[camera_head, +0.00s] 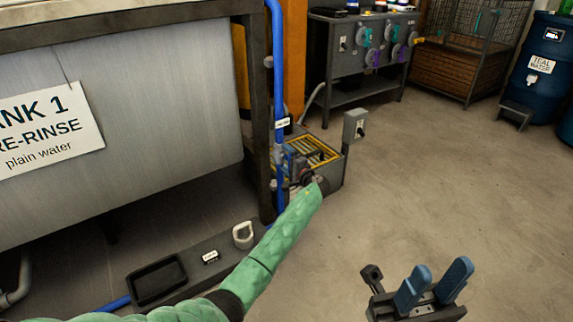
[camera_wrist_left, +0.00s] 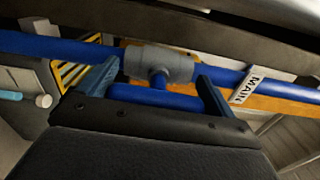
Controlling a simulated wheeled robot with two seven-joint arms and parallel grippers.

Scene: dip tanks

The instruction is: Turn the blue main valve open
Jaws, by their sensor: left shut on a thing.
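The blue main valve shows in the left wrist view as a grey body (camera_wrist_left: 160,62) on a blue pipe (camera_wrist_left: 50,47), with a blue stem and a blue cross handle (camera_wrist_left: 155,97). The handle lies roughly along the pipe. My left gripper (camera_wrist_left: 157,92) is shut on the handle, one finger at each end. In the head view my left gripper (camera_head: 299,174) is at the vertical blue pipe (camera_head: 278,80), and hand and arm mostly hide the valve. A white MAIN tag (camera_wrist_left: 249,84) is on the pipe. My right gripper (camera_head: 434,284) is open and empty above the floor.
The Tank 1 pre-rinse tank (camera_head: 150,130) stands left of the pipe. A yellow-barred grey box (camera_head: 325,160) and a grey switch post (camera_head: 355,125) are just beyond. The floor at right is clear.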

